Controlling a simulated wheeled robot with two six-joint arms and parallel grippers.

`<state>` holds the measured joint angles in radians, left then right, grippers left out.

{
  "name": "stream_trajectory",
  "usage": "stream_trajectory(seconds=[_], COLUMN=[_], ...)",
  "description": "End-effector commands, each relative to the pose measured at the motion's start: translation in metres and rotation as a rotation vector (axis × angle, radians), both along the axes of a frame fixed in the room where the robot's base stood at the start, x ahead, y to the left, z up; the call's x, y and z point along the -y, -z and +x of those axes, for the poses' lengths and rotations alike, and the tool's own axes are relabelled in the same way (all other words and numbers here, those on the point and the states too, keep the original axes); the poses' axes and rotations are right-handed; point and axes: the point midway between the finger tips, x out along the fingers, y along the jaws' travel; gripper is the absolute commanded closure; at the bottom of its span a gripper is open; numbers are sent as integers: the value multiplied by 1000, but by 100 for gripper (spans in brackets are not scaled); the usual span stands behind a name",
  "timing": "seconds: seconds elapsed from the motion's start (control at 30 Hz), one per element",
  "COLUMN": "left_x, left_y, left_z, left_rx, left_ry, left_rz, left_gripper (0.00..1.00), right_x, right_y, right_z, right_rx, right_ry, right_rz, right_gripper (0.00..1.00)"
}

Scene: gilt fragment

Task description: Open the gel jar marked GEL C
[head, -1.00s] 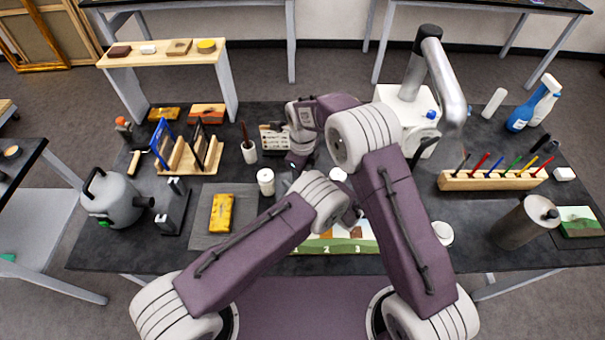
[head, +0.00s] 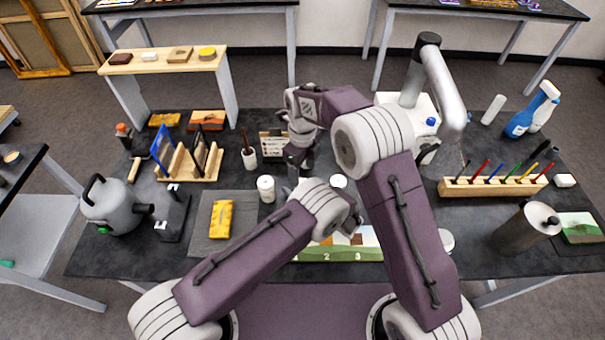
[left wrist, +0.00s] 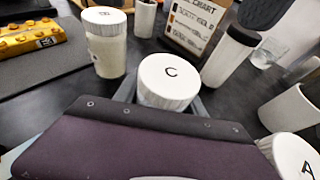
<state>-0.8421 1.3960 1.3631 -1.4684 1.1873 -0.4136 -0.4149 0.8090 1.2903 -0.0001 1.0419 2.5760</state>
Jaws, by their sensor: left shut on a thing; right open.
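The gel jar marked C (left wrist: 168,82) is white, upright, with its white lid on. My left gripper (left wrist: 168,98) is shut around its body, a grey finger on each side. In the head view my left gripper is mostly hidden behind my arms. My right gripper (head: 296,162) is open and points down over the middle of the table, near the chart. It is not clearly seen in the left wrist view. A second jar (left wrist: 105,42) stands left of jar C, its letter hard to read. A jar marked A (left wrist: 298,158) is at the lower right.
A chart card (left wrist: 197,22) and a black-capped white bottle (left wrist: 230,55) stand behind jar C. A yellow block (head: 221,218) lies on a grey mat at left. A brush cup (head: 249,157) and a wooden rack (head: 190,170) stand further back. Colored pens (head: 490,182) stand at right.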

Motion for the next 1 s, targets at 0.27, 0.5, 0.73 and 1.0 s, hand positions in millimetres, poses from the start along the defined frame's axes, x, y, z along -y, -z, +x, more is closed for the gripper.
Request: stream_trajectory(seconds=[0.27,0.5,0.73,1.0], left_x=[0,0,0,0], left_y=[0,0,0,0], left_z=[0,0,0,0], left_rx=[0,0,0,0], left_ry=[0,0,0,0], left_rz=[0,0,0,0], left_gripper=[100,100,100,100], right_x=[0,0,0,0], right_y=[-24,11,47,57], right_z=[0,-1,-1,-1], right_rx=[0,-4,-2,0], right_ry=[199,197,196,195], right_rz=[0,-2,-1,0], right_gripper=[35,35,35,35])
